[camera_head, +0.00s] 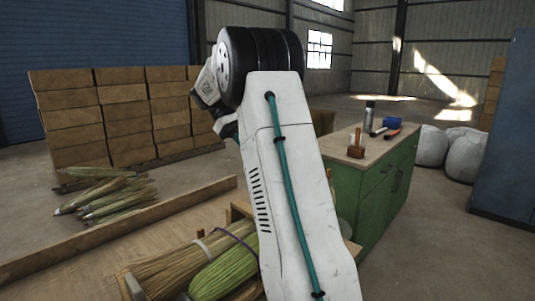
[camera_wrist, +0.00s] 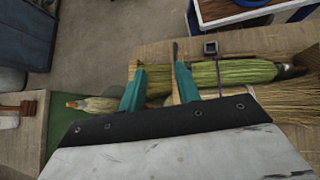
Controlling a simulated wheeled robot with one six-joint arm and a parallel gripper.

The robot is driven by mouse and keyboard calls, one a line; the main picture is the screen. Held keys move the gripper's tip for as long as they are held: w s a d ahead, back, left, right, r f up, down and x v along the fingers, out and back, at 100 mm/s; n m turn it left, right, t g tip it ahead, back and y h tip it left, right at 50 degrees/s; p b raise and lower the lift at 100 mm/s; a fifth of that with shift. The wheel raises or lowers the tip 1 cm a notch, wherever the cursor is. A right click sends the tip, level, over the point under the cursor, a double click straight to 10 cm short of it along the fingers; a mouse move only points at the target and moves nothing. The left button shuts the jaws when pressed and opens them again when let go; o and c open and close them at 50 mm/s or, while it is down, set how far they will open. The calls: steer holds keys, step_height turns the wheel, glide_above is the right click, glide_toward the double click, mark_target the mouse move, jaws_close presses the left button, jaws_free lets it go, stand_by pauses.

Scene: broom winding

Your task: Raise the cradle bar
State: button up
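My gripper (camera_wrist: 160,88) shows in the wrist view as two teal fingers set well apart, with nothing clearly held between them. Beyond and below the fingers lies a green broom head (camera_wrist: 235,72) with a purple band. A thin dark upright bar (camera_wrist: 175,52) and a small square grey post end (camera_wrist: 210,47) stand close by the right finger; I cannot tell which is the cradle bar. In the head view my white arm hides the gripper and much of the wooden cradle. The green broom head (camera_head: 225,272) also shows there, beside tan straw (camera_head: 175,265).
A green cabinet (camera_head: 375,190) with a wooden top holds a bottle (camera_head: 369,115), a blue item (camera_head: 393,125) and tools. Loose straw bundles (camera_head: 110,195) and stacked boxes (camera_head: 125,115) are at the left. White sacks (camera_head: 465,155) and a blue cabinet (camera_head: 508,130) stand right. Floor is clear between.

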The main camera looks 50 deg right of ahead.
steer(key=s+a+r, duration=0.1)
steer(key=s+a, duration=0.6)
steer(key=s, duration=0.4)
steer(key=shift+s, duration=0.4)
steer(key=shift+d+r, duration=0.1)
